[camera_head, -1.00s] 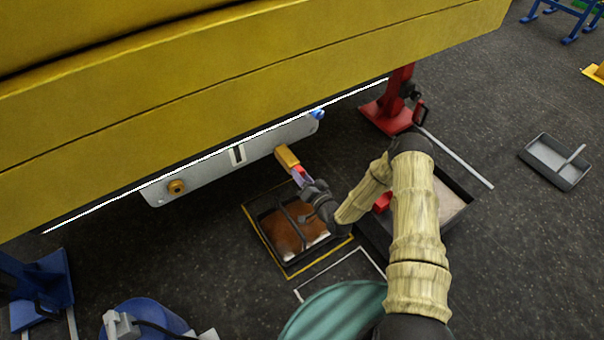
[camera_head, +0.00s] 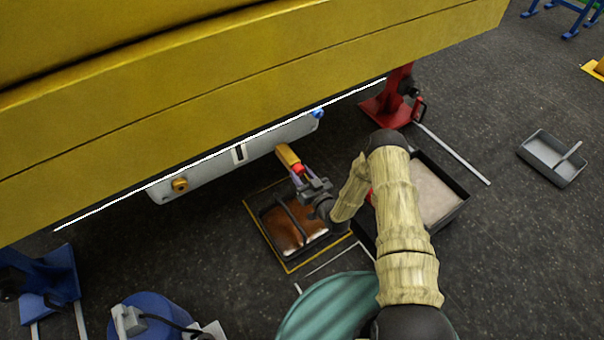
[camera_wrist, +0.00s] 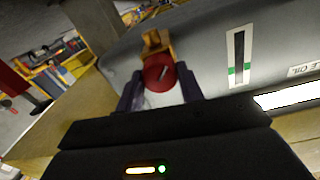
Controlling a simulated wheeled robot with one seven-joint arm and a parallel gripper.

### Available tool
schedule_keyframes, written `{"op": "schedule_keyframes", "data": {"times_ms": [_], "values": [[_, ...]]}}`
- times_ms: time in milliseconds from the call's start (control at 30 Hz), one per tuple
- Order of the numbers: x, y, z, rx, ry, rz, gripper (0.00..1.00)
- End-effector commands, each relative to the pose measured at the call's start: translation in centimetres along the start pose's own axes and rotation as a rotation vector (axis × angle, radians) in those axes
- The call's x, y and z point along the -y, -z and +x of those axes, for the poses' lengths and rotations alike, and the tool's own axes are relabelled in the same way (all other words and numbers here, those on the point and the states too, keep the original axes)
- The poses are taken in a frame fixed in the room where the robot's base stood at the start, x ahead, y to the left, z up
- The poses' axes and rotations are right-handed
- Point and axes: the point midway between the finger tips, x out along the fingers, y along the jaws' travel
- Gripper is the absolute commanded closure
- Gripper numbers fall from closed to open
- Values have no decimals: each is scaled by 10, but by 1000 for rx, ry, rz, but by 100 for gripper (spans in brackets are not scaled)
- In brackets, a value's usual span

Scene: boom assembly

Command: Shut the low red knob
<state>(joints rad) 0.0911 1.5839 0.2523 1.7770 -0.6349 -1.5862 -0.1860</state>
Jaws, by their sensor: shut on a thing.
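The low red knob (camera_wrist: 159,72) is on a yellow fitting (camera_wrist: 152,41) that sticks out from the grey panel. In the wrist view my gripper (camera_wrist: 160,90) has its dark fingers on either side of the knob, shut on it. In the head view the red knob (camera_head: 298,169) shows at the lower end of the yellow fitting (camera_head: 286,154), with my gripper (camera_head: 303,179) at it. The knob's face has a pale bar lying at a slant. The exact finger contact is partly hidden.
The grey panel (camera_head: 215,168) hangs under the yellow boom (camera_head: 230,90) and carries a gauge slot (camera_head: 238,153), a yellow plug (camera_head: 180,185) and a blue fitting (camera_head: 317,113). A tray of brown liquid (camera_head: 282,235) lies below. A red stand (camera_head: 384,112) is to the right.

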Motion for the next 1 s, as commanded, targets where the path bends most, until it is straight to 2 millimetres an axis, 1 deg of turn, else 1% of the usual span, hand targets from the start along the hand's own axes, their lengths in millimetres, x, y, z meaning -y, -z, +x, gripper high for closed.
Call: {"op": "schedule_keyframes", "data": {"times_ms": [333,367,433,467,767,867,1000], "values": [[-2,-2,-1,3,-4,-6,85],[-2,-1,-1,3,-4,-6,57],[-2,-1,-1,3,-3,-5,43],[-1,-1,-1,2,-3,-5,41],[0,0,-1,1,-1,-3,41],[0,0,-7,2,-1,-3,41],[0,1,-25,4,-1,-2,41]]}}
